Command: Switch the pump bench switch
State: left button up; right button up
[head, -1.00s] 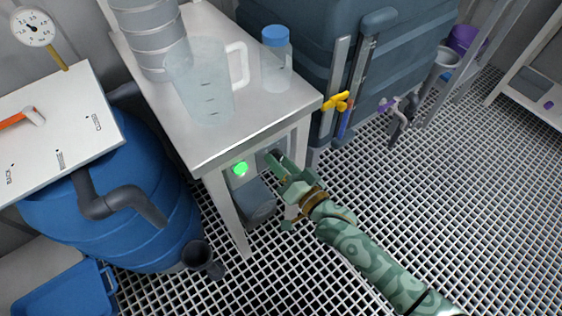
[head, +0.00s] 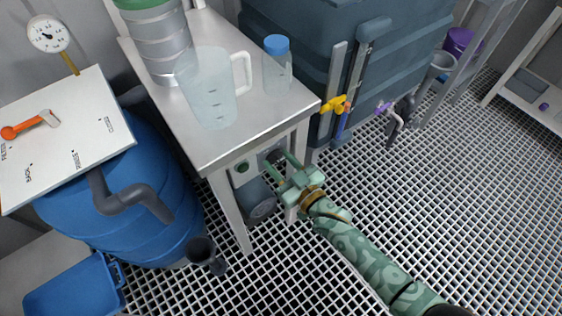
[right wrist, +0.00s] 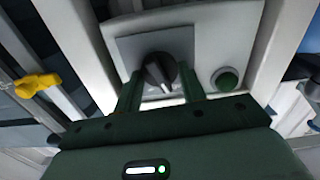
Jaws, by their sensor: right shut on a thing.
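The pump bench switch is a black rotary knob (right wrist: 159,70) on a grey plate, seen in the right wrist view. Its pointer slants down and slightly right. My right gripper (right wrist: 161,84) has one finger on each side of the knob and is shut on it. In the head view my right gripper (head: 280,164) reaches under the front edge of the bench (head: 228,142), and its fingers partly hide the switch. The round green lamp (right wrist: 227,80) beside the knob is dark; it also shows in the head view (head: 242,167). My left gripper is not in view.
A clear jug (head: 208,95) and a blue-capped bottle (head: 277,68) stand on the bench. A blue barrel (head: 150,230) stands left. A yellow valve handle (head: 335,104) on the dark tank is close to the right of the bench. The grated floor at right is open.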

jog(key=shift+f+n, duration=0.1)
jog(key=shift+n, duration=0.5)
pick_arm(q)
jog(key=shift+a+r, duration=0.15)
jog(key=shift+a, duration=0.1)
pick_arm(e)
jog(key=shift+n, duration=0.4)
jog(key=shift+f, duration=0.1)
jog(key=o, duration=1)
jog(key=shift+c, duration=0.2)
pick_arm(q)
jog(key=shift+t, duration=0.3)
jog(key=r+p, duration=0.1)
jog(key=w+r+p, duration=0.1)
jog(key=p, duration=0.1)
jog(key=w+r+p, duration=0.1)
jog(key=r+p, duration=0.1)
pick_arm(e)
jog(key=v, duration=1.6)
jog(key=shift+s+d, duration=0.15)
jog(key=shift+s, duration=0.05)
